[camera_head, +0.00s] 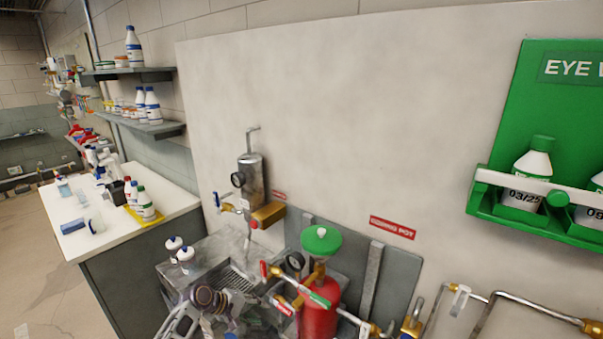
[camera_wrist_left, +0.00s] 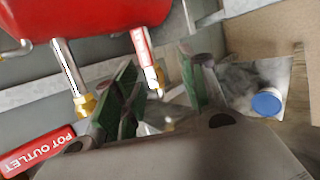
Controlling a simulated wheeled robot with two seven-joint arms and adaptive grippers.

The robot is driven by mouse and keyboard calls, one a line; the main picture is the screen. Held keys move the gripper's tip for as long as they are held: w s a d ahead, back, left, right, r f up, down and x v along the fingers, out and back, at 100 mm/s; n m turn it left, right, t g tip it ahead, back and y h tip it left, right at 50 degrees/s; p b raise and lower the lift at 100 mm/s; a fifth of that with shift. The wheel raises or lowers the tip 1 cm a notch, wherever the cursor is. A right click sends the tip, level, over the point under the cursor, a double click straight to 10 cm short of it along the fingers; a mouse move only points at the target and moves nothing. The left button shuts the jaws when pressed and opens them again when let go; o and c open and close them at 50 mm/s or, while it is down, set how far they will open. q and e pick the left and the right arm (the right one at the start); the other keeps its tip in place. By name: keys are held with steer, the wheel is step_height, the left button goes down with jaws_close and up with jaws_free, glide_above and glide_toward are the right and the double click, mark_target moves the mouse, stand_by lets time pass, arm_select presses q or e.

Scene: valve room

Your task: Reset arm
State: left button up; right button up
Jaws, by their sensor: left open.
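My left gripper (camera_head: 226,312) is low in the head view, in front of the metal sink and left of the red pot. In the left wrist view its two green-padded fingers (camera_wrist_left: 160,92) stand apart with no object held between them. The red pot (camera_head: 318,318) has a green top (camera_head: 321,240) and a gauge (camera_head: 295,262). Its red underside (camera_wrist_left: 85,18) fills the top left of the wrist view, with a brass-ended pipe (camera_wrist_left: 72,75) beside the fingers. My right gripper is not in view.
A metal sink (camera_head: 200,262) with white bottles (camera_head: 186,256) stands left of the pot. A white-topped bench (camera_head: 160,195) with several bottles is further left. A green eye-wash station (camera_head: 510,130) hangs at right. A red "POT OUTLET" label (camera_wrist_left: 38,150) is close to the left finger.

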arm_select(q)
steer(key=s+a+f+m+y, duration=0.1)
steer(key=s+a+f+y, duration=0.15)
steer(key=s+f, duration=0.6)
steer(key=s+a+f+m+g+y, duration=0.1)
steer(key=s+a+f, duration=0.25)
steer(key=f, duration=0.95)
steer(key=s+a+f+m+y, duration=0.1)
steer(key=s+a+f+y, duration=0.15)
steer(key=s+f, duration=0.6)
steer(key=s+f+m+g, duration=0.1)
steer(key=s+f+m, duration=0.2)
steer(key=s, duration=0.8)
steer(key=s+a+f+m+y, duration=0.1)
steer(key=s+f+m, duration=0.2)
steer(key=s+f, duration=0.5)
steer(key=s+f+m+g+y, duration=0.1)
steer(key=s+f, duration=0.5)
steer(key=s, duration=1)
steer(key=shift+a+m+g, duration=0.3)
steer(key=shift+a+m, duration=0.05)
steer(key=shift+m, duration=0.55)
